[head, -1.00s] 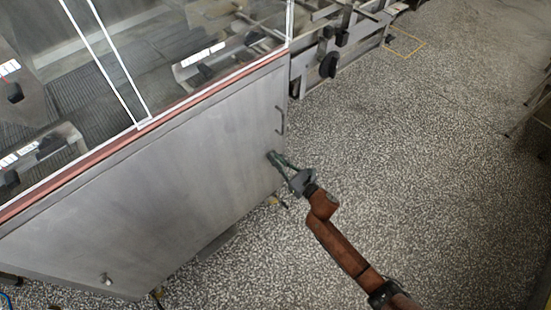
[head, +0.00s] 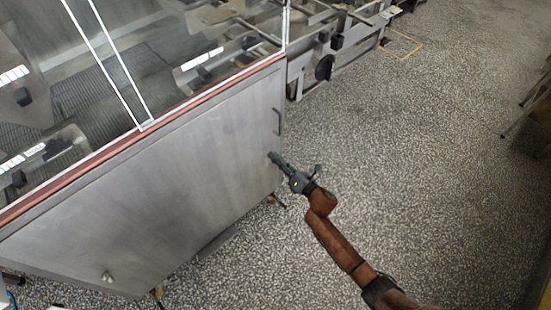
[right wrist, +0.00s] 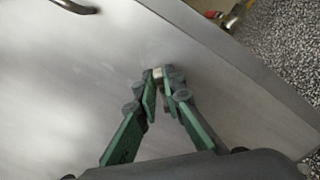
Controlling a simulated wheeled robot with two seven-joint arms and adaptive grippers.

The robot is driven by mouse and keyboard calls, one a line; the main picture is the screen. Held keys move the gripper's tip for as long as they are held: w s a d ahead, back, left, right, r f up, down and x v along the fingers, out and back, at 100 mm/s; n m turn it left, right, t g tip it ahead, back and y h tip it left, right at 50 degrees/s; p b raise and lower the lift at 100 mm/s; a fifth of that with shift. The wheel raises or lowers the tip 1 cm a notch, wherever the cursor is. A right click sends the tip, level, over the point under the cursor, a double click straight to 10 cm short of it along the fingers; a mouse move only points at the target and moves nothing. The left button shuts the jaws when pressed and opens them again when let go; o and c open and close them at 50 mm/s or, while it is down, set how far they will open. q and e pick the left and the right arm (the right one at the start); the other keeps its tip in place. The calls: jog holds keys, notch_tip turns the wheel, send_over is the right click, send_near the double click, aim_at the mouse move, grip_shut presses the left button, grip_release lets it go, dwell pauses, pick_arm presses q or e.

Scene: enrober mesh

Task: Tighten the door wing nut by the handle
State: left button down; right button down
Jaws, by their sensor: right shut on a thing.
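The grey metal door (head: 190,180) fills the machine's front and carries a dark bar handle (head: 279,121) near its right edge. The handle also shows at the top left of the right wrist view (right wrist: 75,6). My right gripper (head: 275,159) points at the door just below the handle. In the right wrist view its green fingers close on the small pale wing nut (right wrist: 158,73), of which only a bit shows between the fingertips. The fingers hide the rest, so its exact angle cannot be told. My left gripper is not in view.
Another small knob or wing nut (head: 107,277) sits at the door's lower left. Clear window panels (head: 180,50) rise above the door. A metal conveyor frame (head: 325,60) stands beyond it. The speckled floor (head: 410,170) to the right is open.

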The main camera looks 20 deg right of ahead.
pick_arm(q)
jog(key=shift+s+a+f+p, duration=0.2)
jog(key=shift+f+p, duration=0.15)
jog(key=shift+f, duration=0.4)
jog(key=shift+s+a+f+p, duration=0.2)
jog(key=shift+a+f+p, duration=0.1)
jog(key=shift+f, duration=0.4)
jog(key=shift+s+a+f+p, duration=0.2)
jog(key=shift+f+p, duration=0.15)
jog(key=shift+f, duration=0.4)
pick_arm(e)
jog(key=shift+w+d+f+m, duration=0.1)
jog(key=shift+f+m, duration=0.15)
jog(key=shift+m, duration=1.3)
jog(key=shift+s+d+f+m, duration=0.1)
jog(key=shift+f+m, duration=0.15)
jog(key=shift+m, duration=1.25)
jog(key=shift+w+d+f+m, duration=0.1)
jog(key=shift+f+m, duration=0.15)
jog(key=shift+m, duration=1.3)
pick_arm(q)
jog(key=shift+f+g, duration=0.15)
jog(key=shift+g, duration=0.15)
pick_arm(e)
jog(key=c, duration=2)
grip_release()
jog(key=shift+c, duration=0.2)
jog(key=v, duration=1.2)
